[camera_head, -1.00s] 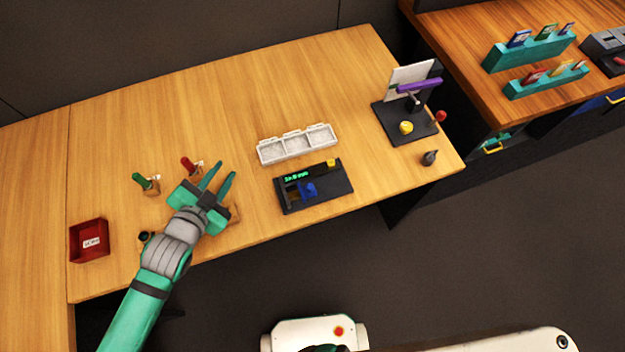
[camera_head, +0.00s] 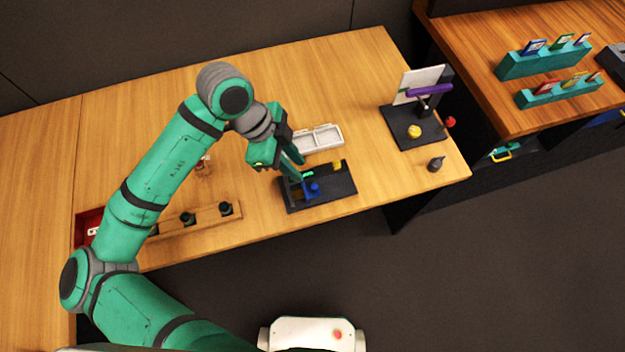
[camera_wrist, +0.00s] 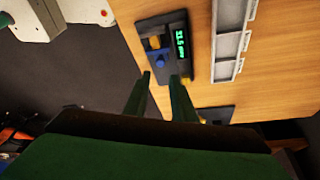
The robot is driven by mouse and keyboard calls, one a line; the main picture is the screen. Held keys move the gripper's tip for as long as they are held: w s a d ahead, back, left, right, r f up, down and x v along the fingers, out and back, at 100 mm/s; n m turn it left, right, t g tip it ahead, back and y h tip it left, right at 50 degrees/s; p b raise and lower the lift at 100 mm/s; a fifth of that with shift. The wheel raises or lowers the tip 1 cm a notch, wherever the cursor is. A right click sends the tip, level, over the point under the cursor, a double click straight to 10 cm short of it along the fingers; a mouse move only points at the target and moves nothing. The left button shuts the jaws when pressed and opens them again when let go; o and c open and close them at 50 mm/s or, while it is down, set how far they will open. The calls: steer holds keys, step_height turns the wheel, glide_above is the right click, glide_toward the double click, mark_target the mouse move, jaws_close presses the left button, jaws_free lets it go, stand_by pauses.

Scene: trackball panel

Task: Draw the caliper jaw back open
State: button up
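The caliper device is a dark flat base (camera_head: 334,193) near the front edge of the wooden table. It carries a blue jaw block (camera_head: 312,187), a yellow part (camera_head: 337,163) and a green lit display, partly covered by my fingers in the head view. In the wrist view the base (camera_wrist: 172,24) shows with the blue jaw (camera_wrist: 161,60), a yellow block beside it (camera_wrist: 154,42) and the display (camera_wrist: 181,45), whose digits are hard to read. My gripper (camera_head: 297,167) is above the left end of the device. Its two fingers (camera_wrist: 160,88) are apart with nothing between them.
A white compartment tray (camera_head: 322,138) lies just behind the device. To the right stands a dark stand (camera_head: 414,128) with a purple bar, and a small dark object (camera_head: 436,164). A wooden rack (camera_head: 205,217) and a red box (camera_head: 82,222) are at the left.

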mark_target(314, 186)
steer(key=x, duration=0.9)
steer(key=shift+f, duration=0.4)
steer(key=shift+d, duration=0.1)
jaws_close()
